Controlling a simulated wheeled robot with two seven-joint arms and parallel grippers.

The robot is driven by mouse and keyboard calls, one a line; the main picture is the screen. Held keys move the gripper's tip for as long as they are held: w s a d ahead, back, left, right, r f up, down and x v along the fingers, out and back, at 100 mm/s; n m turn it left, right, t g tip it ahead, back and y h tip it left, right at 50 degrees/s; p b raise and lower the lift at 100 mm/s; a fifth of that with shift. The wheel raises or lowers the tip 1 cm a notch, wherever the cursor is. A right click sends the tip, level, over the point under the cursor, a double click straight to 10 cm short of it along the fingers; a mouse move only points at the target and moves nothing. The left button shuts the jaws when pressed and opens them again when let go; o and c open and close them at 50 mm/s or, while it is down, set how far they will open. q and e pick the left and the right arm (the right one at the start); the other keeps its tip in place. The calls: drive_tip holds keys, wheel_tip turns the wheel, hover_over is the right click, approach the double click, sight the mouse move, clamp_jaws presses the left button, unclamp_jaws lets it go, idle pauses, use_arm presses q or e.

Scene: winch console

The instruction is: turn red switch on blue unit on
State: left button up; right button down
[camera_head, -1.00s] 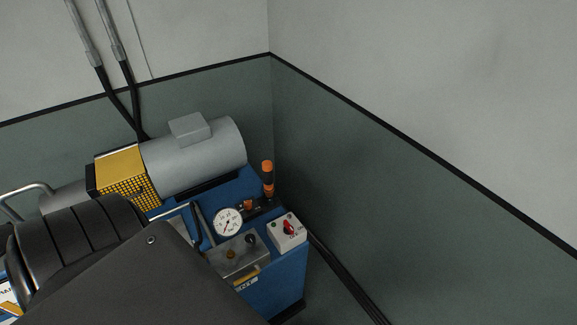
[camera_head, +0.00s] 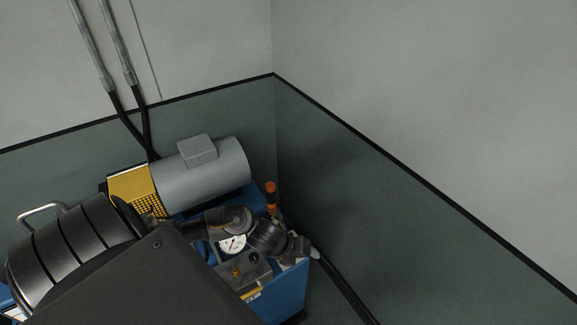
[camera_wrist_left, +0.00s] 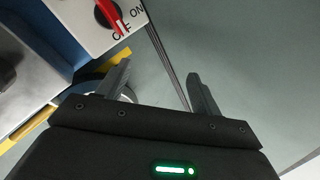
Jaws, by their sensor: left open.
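The blue unit (camera_head: 288,293) stands in the room's corner, partly covered by my left arm. In the left wrist view, the red switch (camera_wrist_left: 108,13) sits on a white box (camera_wrist_left: 88,27) marked ON and OFF. Its handle's white-marked end points at the OFF lettering. In the head view my gripper covers most of this box and the switch is hidden. My left gripper (camera_head: 306,248) is over the box. In the left wrist view its fingers (camera_wrist_left: 161,84) are apart and empty, with the switch beyond the left finger, not between them.
A pressure gauge (camera_head: 232,243), an orange-topped lever (camera_head: 271,195) and a grey metal box (camera_head: 243,274) are close to my arm. A grey motor (camera_head: 205,172) and yellow guard (camera_head: 132,187) stand behind. The wall (camera_head: 400,230) is close on the right.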

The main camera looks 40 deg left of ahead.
use_arm(q)
drive_tip(key=s+a+r+m+g+y, duration=0.2)
drive_tip(key=a+r+m, duration=0.4)
drive_tip(key=a+m, duration=0.3)
drive_tip(key=shift+m, duration=0.7)
drive_tip(key=x, duration=0.7)
drive_tip(key=d+x, duration=0.1)
drive_tip(key=x, duration=0.3)
drive_tip(key=shift+w+r+b, duration=0.15)
drive_tip(key=shift+w+b, duration=0.2)
drive_tip(key=shift+w, duration=0.05)
drive_tip(key=c, duration=1)
